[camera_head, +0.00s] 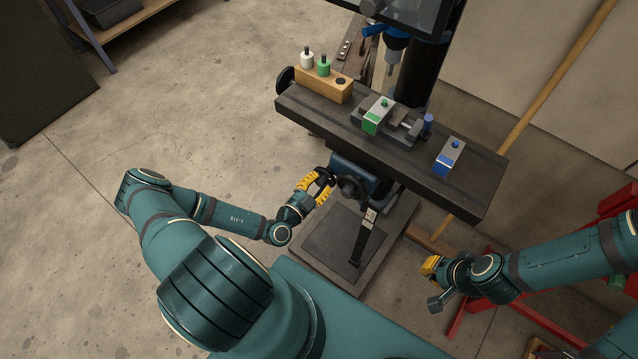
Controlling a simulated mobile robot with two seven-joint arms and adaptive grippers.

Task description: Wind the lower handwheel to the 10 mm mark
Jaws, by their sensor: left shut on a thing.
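The lower handwheel (350,187) is a dark wheel on the front of the machine, under the edge of the work table. My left gripper (320,187), with yellow fingers, is shut at the left side of this wheel, on its rim or handle; the fingers hide the exact contact. A scale or 10 mm mark cannot be made out at this size. My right gripper (431,266) is low at the right, away from the wheel and apart from the machine. Its finger opening cannot be made out.
The dark work table (460,195) overhangs the wheel. It carries a vise (402,128), a wooden block (324,83) with white and green pegs, and a blue-marked block (449,156). Another handwheel (285,79) is at its left end. A red frame (470,308) stands near my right arm.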

